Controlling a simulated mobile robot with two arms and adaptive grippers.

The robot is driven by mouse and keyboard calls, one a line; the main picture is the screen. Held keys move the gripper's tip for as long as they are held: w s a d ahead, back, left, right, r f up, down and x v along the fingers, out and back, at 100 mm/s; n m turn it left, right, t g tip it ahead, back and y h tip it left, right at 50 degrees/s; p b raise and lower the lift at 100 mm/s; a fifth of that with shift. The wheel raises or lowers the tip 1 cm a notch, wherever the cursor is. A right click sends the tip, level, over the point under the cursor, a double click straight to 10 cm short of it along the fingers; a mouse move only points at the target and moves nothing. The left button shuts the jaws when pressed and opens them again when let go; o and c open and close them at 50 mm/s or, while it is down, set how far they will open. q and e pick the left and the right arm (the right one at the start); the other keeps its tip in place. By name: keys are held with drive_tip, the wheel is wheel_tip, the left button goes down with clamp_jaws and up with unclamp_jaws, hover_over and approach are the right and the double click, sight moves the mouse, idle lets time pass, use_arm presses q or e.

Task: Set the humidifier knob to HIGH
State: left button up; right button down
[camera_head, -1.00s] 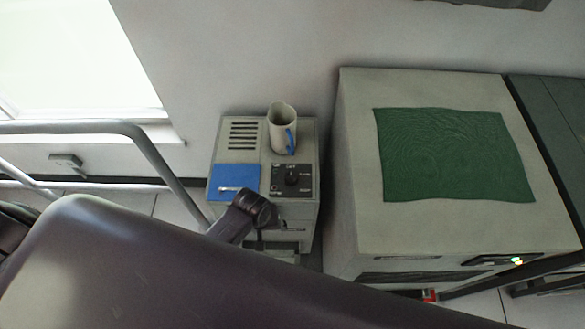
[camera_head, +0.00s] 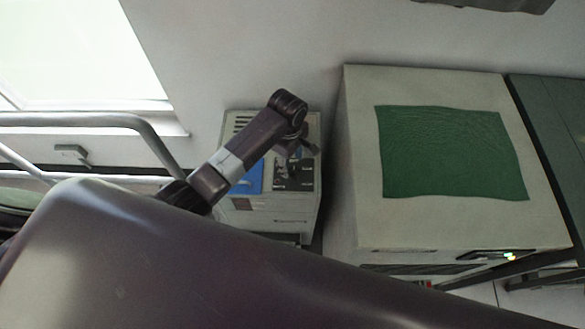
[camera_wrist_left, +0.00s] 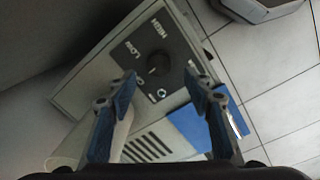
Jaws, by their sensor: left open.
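The humidifier (camera_head: 268,222) is a light grey box by the wall, with a dark control panel on top. Its round black knob (camera_wrist_left: 158,62) shows in the left wrist view, with HIGH and LOW labels around it. A small pale mark on the knob seems to face the partly hidden label below LOW, not HIGH. My left gripper (camera_head: 303,150) is over the panel and hides part of it in the head view. In the wrist view its blue fingers (camera_wrist_left: 160,76) are open on either side of the knob's image; contact cannot be told. My right gripper is not in view.
A pale cylindrical mug (camera_wrist_left: 120,135) stands on the humidifier close to one finger; my arm hides it in the head view. A blue patch (camera_wrist_left: 188,125) and vent slots are on the top. A large cabinet (camera_head: 352,150) with a green cloth (camera_head: 450,150) stands to the right.

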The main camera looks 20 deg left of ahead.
sight(293, 171)
use_arm(q)
drive_tip(key=f, duration=0.5)
drive_tip(key=shift+w+f, duration=0.1)
drive_tip(key=shift+w, duration=0.1)
drive_tip(key=c, duration=1.2)
